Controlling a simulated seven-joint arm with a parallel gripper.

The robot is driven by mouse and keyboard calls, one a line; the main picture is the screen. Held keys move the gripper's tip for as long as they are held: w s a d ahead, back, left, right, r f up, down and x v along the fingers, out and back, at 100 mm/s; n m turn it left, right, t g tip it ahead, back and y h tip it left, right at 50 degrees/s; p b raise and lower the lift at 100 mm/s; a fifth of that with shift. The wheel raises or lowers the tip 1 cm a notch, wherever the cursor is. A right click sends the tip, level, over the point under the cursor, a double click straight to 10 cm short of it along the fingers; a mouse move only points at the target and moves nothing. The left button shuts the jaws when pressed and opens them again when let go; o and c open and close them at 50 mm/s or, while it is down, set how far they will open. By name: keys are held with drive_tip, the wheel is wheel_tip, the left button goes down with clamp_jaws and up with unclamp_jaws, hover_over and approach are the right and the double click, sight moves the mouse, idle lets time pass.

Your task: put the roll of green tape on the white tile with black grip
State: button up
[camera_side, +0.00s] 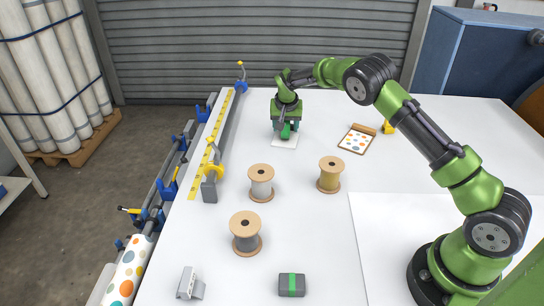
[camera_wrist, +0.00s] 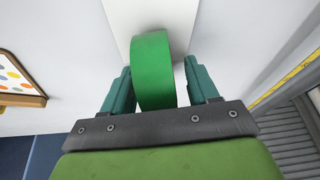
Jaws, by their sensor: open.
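The roll of green tape (camera_wrist: 153,72) stands on edge between my gripper's fingers in the wrist view. A white tile (camera_wrist: 122,14) lies beneath it; the tile also shows in the side view (camera_side: 284,143), at the far part of the table. The tape appears to rest on the tile, but its lower contact is hidden. My gripper (camera_wrist: 158,74) is open, with one teal finger on each side of the tape. A narrow gap shows at the right finger; the left finger is very close. In the side view my gripper (camera_side: 286,130) points down over the tile. No black grip is visible on the tile.
A clipboard with coloured dots (camera_side: 357,139) lies right of the tile, with a yellow object (camera_side: 388,127) beyond. Spools (camera_side: 261,182) (camera_side: 330,174) (camera_side: 246,233) stand nearer. A grey block with a green stripe (camera_side: 291,285) is in front. A yellow ruled rail (camera_side: 222,125) runs along the left.

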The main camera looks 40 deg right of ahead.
sight(285, 130)
drive_tip(key=v, duration=1.1)
drive_tip(key=shift+a+r, duration=0.1)
drive_tip(key=shift+r, duration=0.15)
drive_tip(key=s+a+r+n+t+y, duration=0.1)
drive_tip(key=s+a+r+y, duration=0.15)
drive_tip(key=s+r, duration=0.45)
drive_tip(key=s+a+r+n+t+y, duration=0.1)
drive_tip(key=s+a+r, duration=0.4)
drive_tip(key=s, duration=0.4)
drive_tip(key=s+a+n+t+y, duration=0.1)
drive_tip(key=s+a, duration=0.1)
drive_tip(key=s, duration=0.7)
drive_tip(key=s+a+n+t, duration=0.1)
drive_tip(key=s+a+n, duration=0.1)
drive_tip(key=s, duration=0.7)
drive_tip(key=shift+s+a+y, duration=0.25)
drive_tip(key=shift+a+y, duration=0.1)
drive_tip(key=shift+a, duration=0.25)
